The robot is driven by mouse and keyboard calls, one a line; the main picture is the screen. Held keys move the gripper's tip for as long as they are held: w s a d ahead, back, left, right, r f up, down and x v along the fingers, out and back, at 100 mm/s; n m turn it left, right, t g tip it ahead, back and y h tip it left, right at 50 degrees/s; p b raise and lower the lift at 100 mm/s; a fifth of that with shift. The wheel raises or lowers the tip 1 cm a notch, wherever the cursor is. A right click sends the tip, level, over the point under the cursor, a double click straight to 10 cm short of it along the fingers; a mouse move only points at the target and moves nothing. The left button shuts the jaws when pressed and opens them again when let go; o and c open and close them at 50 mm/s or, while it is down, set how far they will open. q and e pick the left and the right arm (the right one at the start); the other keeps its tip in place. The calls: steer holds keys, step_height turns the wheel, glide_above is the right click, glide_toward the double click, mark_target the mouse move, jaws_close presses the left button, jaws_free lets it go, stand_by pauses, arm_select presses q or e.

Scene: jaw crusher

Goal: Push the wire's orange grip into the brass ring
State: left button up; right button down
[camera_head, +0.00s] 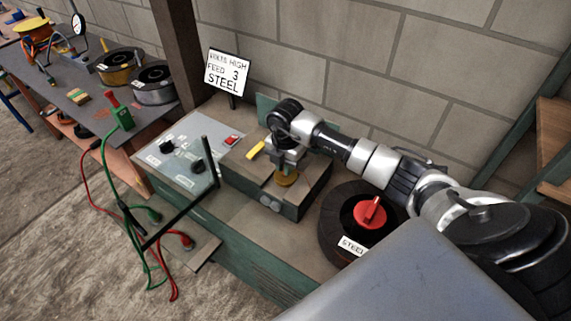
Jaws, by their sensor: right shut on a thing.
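My right gripper (288,166) points down over the dark box on the green machine. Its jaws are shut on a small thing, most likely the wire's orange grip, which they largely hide. The wire itself is too small to make out. My left gripper is not in view.
A yellow piece (256,151) is left of the gripper. A control panel (175,155) with a dark bar (184,206) stands further left. A black wire reel (333,226) with a red knob (369,212) is at right. A "STEEL" sign (227,72) stands behind.

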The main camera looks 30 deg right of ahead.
steer(key=shift+f+b, duration=0.4)
steer(key=shift+f, duration=0.2)
steer(key=c, duration=1)
jaws_free()
steer(key=shift+c, duration=0.2)
step_height(320, 180, up, 11)
steer(key=shift+f+b, duration=0.1)
steer(key=shift+b, duration=0.8)
